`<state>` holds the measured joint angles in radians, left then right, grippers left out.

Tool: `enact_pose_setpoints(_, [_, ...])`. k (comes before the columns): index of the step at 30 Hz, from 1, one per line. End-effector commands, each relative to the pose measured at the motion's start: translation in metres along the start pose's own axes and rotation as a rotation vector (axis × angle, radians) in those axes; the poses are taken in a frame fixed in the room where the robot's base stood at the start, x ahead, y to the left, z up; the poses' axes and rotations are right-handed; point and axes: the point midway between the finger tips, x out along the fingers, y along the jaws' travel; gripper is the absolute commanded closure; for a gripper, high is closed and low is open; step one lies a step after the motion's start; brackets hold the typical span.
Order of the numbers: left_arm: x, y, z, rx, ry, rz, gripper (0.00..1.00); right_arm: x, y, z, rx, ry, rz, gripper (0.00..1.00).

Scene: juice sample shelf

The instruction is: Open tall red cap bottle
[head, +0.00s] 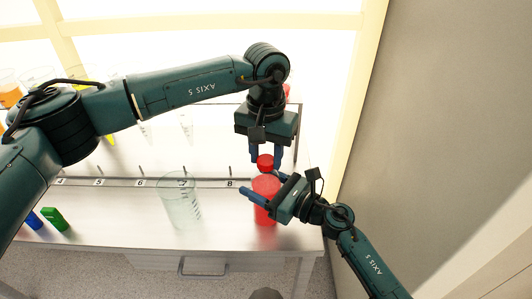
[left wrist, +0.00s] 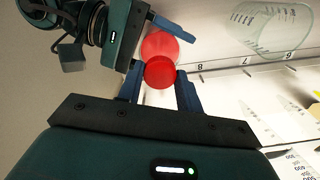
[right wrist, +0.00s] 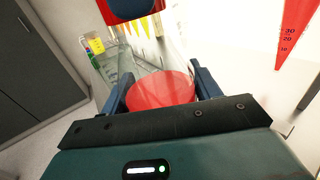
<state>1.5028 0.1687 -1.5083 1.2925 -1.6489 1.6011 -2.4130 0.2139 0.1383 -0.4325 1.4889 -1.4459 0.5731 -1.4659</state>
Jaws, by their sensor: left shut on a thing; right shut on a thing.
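The red bottle (head: 265,212) stands upright at the shelf's right end, beside the mark 8. My right gripper (head: 262,200) is shut around its body from the front right; the bottle's red top (right wrist: 160,92) shows between the fingers. My left gripper (head: 265,152) comes from above and is shut on the round red cap (head: 265,162). The cap also shows between the fingers in the left wrist view (left wrist: 160,72). The cap is above the red body with a pale gap between them; I cannot tell whether a clear neck joins them.
An empty clear beaker (head: 180,200) stands left of the bottle. A green box (head: 54,219) and a blue box (head: 33,220) lie farther left. Graduated cones hang in the rack behind. A grey wall (head: 440,130) is on the right.

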Motion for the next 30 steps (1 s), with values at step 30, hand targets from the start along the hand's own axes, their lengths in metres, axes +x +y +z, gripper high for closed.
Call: enact_pose_setpoints(30, [-0.0013,-0.0004,0.0004,-1.844,0.001,-0.001,0.93,-0.0003,-0.0004,-0.0006,0.001,0.001,-0.001,1.0])
